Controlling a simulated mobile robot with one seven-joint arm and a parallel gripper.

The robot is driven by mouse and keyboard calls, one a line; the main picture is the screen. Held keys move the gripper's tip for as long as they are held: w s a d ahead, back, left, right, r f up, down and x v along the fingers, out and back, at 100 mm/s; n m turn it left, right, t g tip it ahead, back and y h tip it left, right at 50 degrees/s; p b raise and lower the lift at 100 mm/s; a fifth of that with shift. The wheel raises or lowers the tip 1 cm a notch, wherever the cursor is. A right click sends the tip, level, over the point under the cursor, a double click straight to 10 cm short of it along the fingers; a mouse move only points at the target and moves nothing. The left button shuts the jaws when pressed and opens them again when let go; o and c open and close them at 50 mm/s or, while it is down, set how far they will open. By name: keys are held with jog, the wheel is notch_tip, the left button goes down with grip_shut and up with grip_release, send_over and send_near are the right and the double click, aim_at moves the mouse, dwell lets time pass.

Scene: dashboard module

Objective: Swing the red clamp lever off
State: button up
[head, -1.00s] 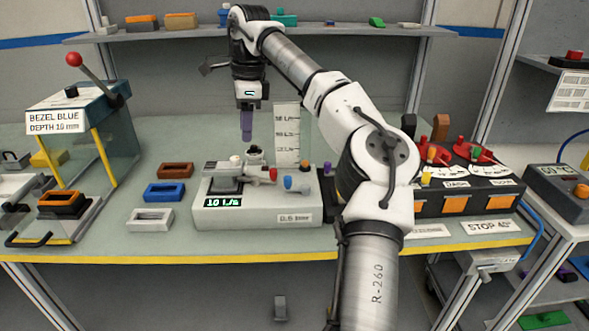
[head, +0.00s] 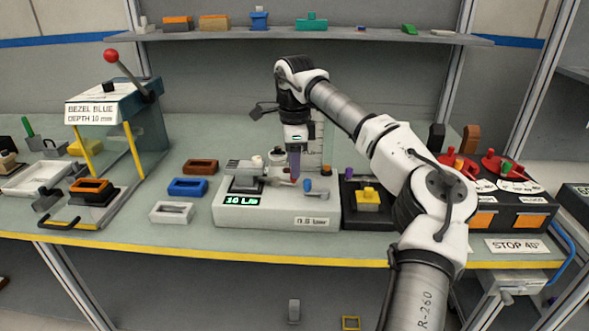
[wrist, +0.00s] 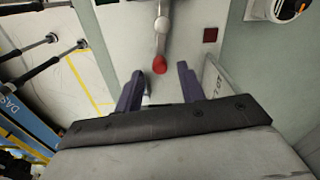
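The red clamp lever (wrist: 160,64) shows in the wrist view as a red knob on a short pale arm from a whitish pivot. It lies on the pale test station (head: 240,212), which has a green-lit display reading about 10 L/s. My gripper (wrist: 160,74) has its two purple fingers apart, with the red knob in line with the gap near the fingertips. I cannot tell whether the knob is between them in depth. In the head view, my gripper (head: 295,174) is low over the station, and its fingers largely hide the knob.
A blue knob (head: 308,186) stands just right of my fingers on the station. A dark unit with a yellow block (head: 368,198) stands to the right. Brown, blue (head: 188,187) and white bezels lie left. A press with a red-balled handle (head: 111,56) stands further left.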

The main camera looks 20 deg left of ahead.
jog(key=shift+f, duration=1.25)
grip_shut()
